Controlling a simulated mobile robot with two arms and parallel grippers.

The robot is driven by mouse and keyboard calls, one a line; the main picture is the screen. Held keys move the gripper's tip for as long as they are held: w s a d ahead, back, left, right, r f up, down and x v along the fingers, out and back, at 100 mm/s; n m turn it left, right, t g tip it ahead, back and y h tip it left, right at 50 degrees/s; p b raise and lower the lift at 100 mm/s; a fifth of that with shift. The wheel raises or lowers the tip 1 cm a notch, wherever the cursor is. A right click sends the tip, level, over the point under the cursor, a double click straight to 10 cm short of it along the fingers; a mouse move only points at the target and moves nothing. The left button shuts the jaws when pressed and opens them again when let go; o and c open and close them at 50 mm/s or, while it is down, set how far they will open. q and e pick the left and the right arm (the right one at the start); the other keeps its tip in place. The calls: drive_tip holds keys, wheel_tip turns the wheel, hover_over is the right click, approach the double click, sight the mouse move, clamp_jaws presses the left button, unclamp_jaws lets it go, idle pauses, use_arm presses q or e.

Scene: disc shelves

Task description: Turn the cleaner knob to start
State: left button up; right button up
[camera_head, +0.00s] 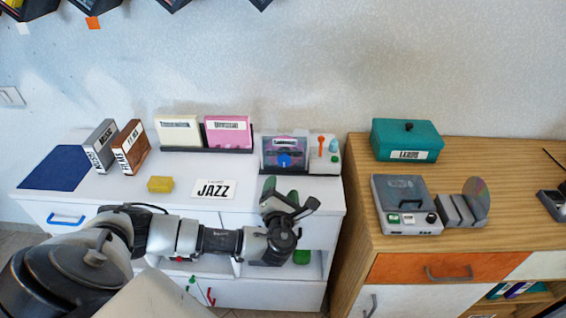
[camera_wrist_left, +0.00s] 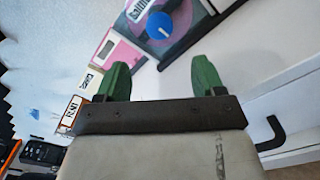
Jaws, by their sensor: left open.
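A grey device with a pinkish disc face and a round blue knob (camera_head: 284,160) stands at the back right of the white cabinet. I take it for the cleaner. The knob also shows in the left wrist view (camera_wrist_left: 160,25), past the fingertips. My left gripper (camera_head: 282,196) is in front of and below this device in the head view, over the cabinet's front right. Its green fingers (camera_wrist_left: 162,72) are apart with nothing between them, and clear of the knob. My right gripper is not in view.
An orange stick (camera_head: 321,146) and a pale blue-topped item (camera_head: 333,147) stand right of the device. White and pink cases (camera_head: 228,132) stand to its left. A JAZZ card (camera_head: 213,189) and yellow block (camera_head: 160,184) lie in front. A grey player (camera_head: 402,200) sits on the wooden cabinet.

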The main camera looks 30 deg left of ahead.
sight(283, 163)
use_arm(q)
drive_tip(key=x, duration=1)
drive_tip(key=shift+w+a, duration=0.2)
drive_tip(key=shift+w, duration=0.15)
drive_tip(key=c, duration=0.9)
drive_tip(key=shift+c, duration=0.2)
